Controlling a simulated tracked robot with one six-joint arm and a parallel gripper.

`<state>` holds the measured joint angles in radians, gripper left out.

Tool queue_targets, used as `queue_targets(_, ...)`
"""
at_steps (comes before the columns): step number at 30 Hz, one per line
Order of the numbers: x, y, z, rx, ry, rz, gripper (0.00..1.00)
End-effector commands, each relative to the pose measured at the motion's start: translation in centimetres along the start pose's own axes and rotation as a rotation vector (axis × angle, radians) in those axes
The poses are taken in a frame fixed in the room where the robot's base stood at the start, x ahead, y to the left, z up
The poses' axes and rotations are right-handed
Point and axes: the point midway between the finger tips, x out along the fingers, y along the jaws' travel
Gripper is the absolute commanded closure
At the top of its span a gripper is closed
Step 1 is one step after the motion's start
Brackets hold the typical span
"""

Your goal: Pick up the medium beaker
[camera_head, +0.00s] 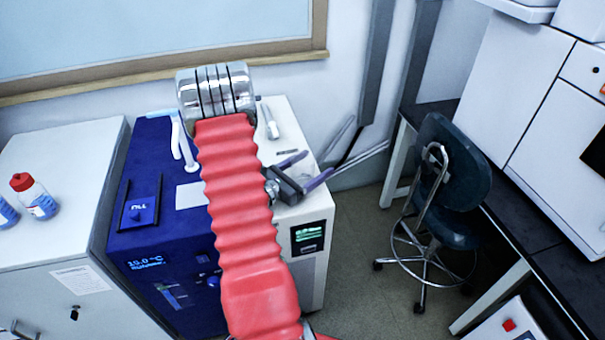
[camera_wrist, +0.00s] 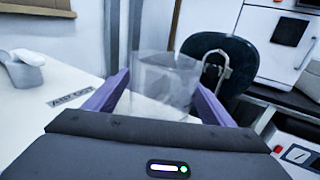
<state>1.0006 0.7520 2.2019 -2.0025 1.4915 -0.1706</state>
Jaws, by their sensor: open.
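A clear glass beaker (camera_wrist: 163,84) stands upright between the two purple fingers of my gripper (camera_wrist: 162,90) in the wrist view. The fingers are spread to either side of it. A narrow gap seems to show on each side, but contact is hard to tell through the clear glass. In the head view my gripper (camera_head: 318,163) is low over the right edge of the white-topped cabinet (camera_head: 283,118), with its fingers apart. The beaker cannot be made out clearly there. Its size mark is not readable.
A blue unit (camera_head: 150,215) with a temperature display adjoins the white cabinet. Bottles, one red-capped (camera_head: 35,196), stand on the left cabinet. A white handled object (camera_wrist: 22,70) is left of my gripper in the wrist view. A dark chair (camera_head: 445,175) stands beyond the right edge.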

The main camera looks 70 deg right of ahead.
Motion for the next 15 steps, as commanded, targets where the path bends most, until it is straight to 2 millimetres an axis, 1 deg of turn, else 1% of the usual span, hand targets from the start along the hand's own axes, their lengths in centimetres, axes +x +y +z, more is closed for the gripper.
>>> queue_targets(15, 0.04, 0.00, 0.01, 0.000, 0.000, 0.000, 0.24)
